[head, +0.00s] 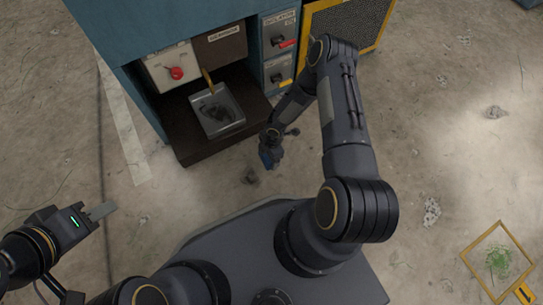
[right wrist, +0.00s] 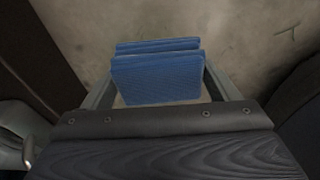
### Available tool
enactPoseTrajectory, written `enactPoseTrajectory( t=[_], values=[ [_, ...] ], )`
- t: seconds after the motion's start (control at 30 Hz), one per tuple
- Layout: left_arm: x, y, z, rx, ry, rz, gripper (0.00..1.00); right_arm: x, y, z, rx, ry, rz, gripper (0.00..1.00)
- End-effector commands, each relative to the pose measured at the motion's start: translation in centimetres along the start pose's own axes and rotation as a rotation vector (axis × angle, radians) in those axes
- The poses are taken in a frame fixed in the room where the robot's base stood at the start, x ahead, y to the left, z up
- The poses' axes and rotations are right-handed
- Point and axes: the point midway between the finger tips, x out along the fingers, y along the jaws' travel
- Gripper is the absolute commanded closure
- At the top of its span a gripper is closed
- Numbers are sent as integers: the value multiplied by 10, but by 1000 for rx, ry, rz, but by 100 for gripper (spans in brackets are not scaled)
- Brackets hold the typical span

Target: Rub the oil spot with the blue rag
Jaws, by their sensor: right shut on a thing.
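The blue rag (right wrist: 157,78) is a folded, ribbed cloth between the two fingers of my right gripper (right wrist: 158,92) in the right wrist view. In the head view the right gripper (head: 270,158) is low over the floor in front of the cabinet, with a bit of the blue rag (head: 268,157) showing at its tip. A small dark patch on the floor, which looks like the oil spot (head: 251,176), lies just below and left of the right gripper. I cannot tell whether the rag touches the floor. My left gripper (head: 104,211) is away at the far left, seen edge-on, with nothing visible in it.
A wooden frame (head: 483,243) with green tufts lies lower right. Concrete floor to the right is mostly free.

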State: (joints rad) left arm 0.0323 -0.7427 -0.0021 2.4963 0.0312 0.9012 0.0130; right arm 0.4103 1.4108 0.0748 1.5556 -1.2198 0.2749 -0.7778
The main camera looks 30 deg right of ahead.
Motion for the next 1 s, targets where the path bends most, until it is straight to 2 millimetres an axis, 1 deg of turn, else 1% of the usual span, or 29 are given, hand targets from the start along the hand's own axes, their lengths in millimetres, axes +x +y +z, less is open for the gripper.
enactPoseTrajectory(
  t=[0.03,0.23,0.67,0.77,0.87,0.97,1.0],
  values=[
    [-4,2,-2,0,0,0,64,-8,1,-3,0,0,1,40],
    [-10,4,-5,0,0,0,64,-20,4,-10,2,0,1,40],
    [-10,5,-5,0,0,0,64,-22,5,-12,3,0,1,40],
    [-10,5,-5,0,0,0,64,-28,9,-11,25,0,6,40],
    [-11,5,-6,0,0,0,64,-48,24,-6,119,-1,25,40],
    [-12,6,-6,0,0,0,64,-89,49,0,300,0,58,40],
    [-12,6,-6,0,0,0,64,-110,60,0,395,0,74,40]
  ],
)
